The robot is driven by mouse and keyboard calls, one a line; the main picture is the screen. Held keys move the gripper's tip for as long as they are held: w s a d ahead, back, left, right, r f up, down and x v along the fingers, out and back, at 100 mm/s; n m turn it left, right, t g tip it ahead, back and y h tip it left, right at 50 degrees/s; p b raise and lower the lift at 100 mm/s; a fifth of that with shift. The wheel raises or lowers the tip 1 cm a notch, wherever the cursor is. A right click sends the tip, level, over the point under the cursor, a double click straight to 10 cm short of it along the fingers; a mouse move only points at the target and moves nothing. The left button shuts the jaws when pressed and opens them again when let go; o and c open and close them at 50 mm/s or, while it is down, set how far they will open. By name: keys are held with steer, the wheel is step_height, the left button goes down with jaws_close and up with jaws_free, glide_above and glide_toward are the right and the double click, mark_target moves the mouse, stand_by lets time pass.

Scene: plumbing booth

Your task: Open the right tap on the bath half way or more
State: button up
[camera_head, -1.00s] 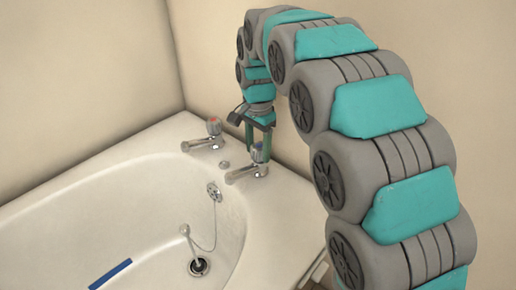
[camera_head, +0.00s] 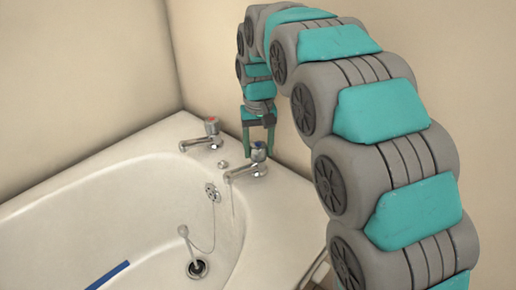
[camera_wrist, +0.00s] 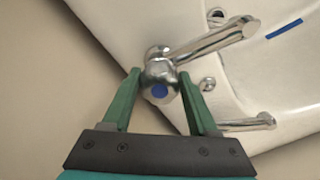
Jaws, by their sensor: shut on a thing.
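The right tap on the bath is chrome with a blue-marked handle top; its spout (camera_head: 242,172) points left over the bath in the head view. In the wrist view its handle, with a blue disc (camera_wrist: 159,91), sits between the two green fingers, and its spout (camera_wrist: 217,40) runs to the upper right. My gripper (camera_wrist: 160,78) points down over this tap and is shut on its handle, one finger on each side. In the head view, my gripper (camera_head: 259,148) partly hides the handle. How far the handle is turned cannot be told.
The left tap (camera_head: 202,143), with a red mark, stands farther back on the white bath rim (camera_head: 150,139). A chain and plug (camera_head: 184,231) hang in the bath near the drain (camera_head: 197,268). Beige walls stand close behind. A blue strip (camera_head: 108,276) lies in the bath.

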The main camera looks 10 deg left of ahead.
mark_target(259, 145)
steer(key=n, duration=0.5)
steer(key=shift+n, duration=0.3)
steer(key=shift+w+d+n, duration=0.1)
steer(key=shift+w+n, duration=0.05)
steer(key=shift+n, duration=2.15)
steer(key=o, duration=1.4)
steer(key=shift+r+b, duration=0.3)
steer(key=shift+r, duration=3.6)
